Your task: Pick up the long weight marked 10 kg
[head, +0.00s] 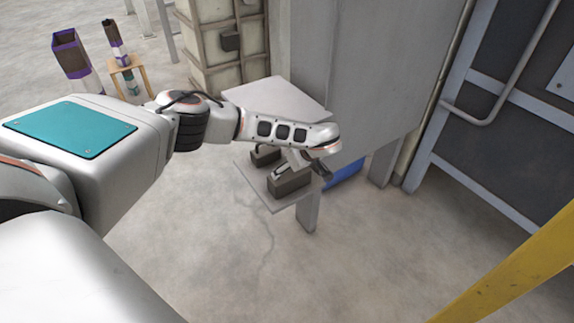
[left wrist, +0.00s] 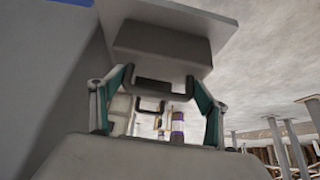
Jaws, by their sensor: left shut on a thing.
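A dark grey block weight (head: 289,184) is on the lower shelf plate, below my left gripper (head: 308,166). In the left wrist view the weight (left wrist: 160,42) has a dark handle (left wrist: 165,86) between the teal-padded fingers of my left gripper (left wrist: 162,95). The gripper is shut on the weight by its handle. I cannot tell whether the weight's base touches the plate. A second dark weight (head: 264,156) stands farther back, partly hidden by my arm. No marking is readable on either weight. My right gripper is not in view.
The lower shelf plate (head: 255,187) and an upper plate (head: 275,96) adjoin a grey machine housing (head: 390,60). A blue thing (head: 345,176) is under the housing. A yellow rail (head: 510,275) crosses the lower right. The floor in front is clear.

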